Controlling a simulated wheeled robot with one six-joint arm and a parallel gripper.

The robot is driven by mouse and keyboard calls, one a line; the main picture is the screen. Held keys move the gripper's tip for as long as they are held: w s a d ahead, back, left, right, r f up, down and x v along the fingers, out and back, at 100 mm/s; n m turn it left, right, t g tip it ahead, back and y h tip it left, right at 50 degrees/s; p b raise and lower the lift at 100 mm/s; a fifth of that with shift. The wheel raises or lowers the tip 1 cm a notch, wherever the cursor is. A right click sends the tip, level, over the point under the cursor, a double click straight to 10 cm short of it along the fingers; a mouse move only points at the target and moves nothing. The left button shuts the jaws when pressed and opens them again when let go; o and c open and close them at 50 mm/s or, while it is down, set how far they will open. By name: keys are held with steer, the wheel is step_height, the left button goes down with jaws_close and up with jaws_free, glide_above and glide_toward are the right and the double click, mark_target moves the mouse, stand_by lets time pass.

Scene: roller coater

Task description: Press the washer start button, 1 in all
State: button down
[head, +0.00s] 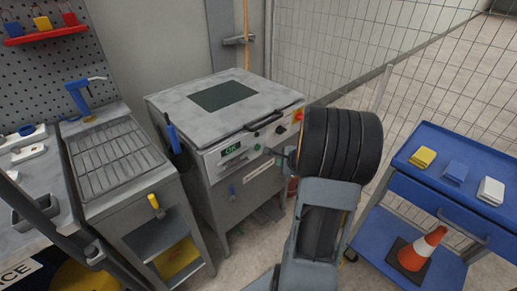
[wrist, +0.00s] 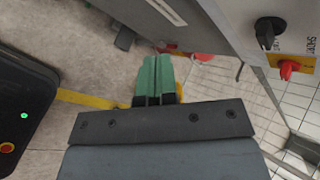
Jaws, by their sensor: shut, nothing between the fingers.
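The washer (head: 185,103) is a grey cabinet with a flat lid. Its front panel has a lit green display reading OK (head: 231,152), a black knob (head: 279,130) and a red knob on yellow (head: 298,116). A small spot (head: 257,147) lies right of the display; I cannot tell whether it is the start button. My gripper (wrist: 157,62) is shut and empty, with green fingers together. In the wrist view the black knob (wrist: 268,30) and red knob (wrist: 288,69) are to its right. In the head view my wrist hides most of the fingers; I see no clear contact.
A blue cart (head: 435,180) at right holds yellow, blue and white blocks, with an orange cone (head: 420,246) on its lower shelf. A grey drain bench (head: 115,150) stands left of the washer. A wire fence (head: 340,50) runs behind. Some floor is clear before the washer.

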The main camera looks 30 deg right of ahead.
steer(key=w+a+p, duration=0.1)
steer(key=w, duration=0.6)
steer(key=shift+w+a, duration=0.25)
steer(key=shift+w, duration=0.15)
steer(key=shift+w+a, duration=0.15)
steer(key=shift+w, duration=0.7)
stand_by(2.6)
steer(key=shift+s, duration=0.15)
steer(key=shift+s+b, duration=0.45)
steer(key=shift+s, duration=0.25)
steer(key=shift+s+d+b, duration=0.2)
steer(key=shift+s+b, duration=0.05)
steer(key=shift+s, duration=0.55)
steer(key=shift+s+d+b, duration=0.2)
steer(key=shift+s+b, duration=0.1)
steer(key=shift+s, duration=0.55)
steer(key=shift+s+d+b, duration=0.2)
steer(key=shift+s+b, duration=0.05)
steer(key=shift+s, duration=0.55)
